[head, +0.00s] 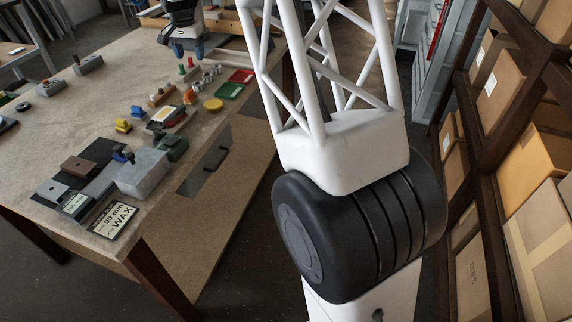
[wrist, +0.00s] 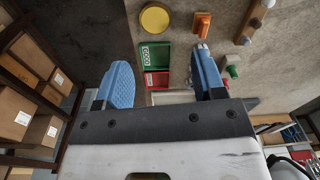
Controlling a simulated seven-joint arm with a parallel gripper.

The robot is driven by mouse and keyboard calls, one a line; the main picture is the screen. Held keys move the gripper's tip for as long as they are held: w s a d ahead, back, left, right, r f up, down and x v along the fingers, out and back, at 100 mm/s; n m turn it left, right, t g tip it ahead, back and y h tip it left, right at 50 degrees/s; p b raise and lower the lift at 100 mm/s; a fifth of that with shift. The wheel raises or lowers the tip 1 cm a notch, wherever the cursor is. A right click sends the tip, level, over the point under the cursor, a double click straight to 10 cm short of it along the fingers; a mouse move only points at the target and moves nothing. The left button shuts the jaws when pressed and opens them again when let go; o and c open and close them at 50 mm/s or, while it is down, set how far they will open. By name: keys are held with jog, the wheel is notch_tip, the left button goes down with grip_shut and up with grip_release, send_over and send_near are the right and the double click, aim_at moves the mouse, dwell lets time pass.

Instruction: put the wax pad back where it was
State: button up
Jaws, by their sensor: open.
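A round yellow disc (head: 213,104) lies flat on the bench, near its right edge; it also shows at the top of the wrist view (wrist: 155,18). It looks like a wax pad, but no label confirms that. A card printed "WAX" (head: 115,217) lies at the bench's front corner, beside a grey block (head: 143,174). My gripper (head: 189,53) is over the far part of the bench, beyond the disc. In the wrist view its blue fingers (wrist: 161,58) are wide apart with nothing between them.
A green tray (head: 229,91) marked "GOOD" and a red tray (head: 242,76) lie between disc and gripper. An orange piece (head: 190,97) and several small parts stand left of the disc. Shelves with cardboard boxes (head: 535,150) are at right. Bare bench lies in front of the disc.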

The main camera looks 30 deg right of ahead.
jog(key=s+d+r+n, duration=0.1)
jog(key=s+r, duration=0.2)
jog(key=s, duration=0.8)
jog(key=s+d+r+n+t, duration=0.1)
jog(key=s+r, duration=0.2)
jog(key=s, duration=0.7)
jog(key=s+d+r+n, duration=0.1)
jog(key=s+r+n, duration=0.15)
jog(key=s, duration=0.85)
jog(key=s+f+n, duration=0.1)
jog(key=s+f, duration=0.2)
jog(key=s, duration=1)
jog(key=s+d+f+n+t, duration=0.1)
jog(key=s+f, duration=0.3)
jog(key=s, duration=1)
jog(key=shift+s+d, duration=0.3)
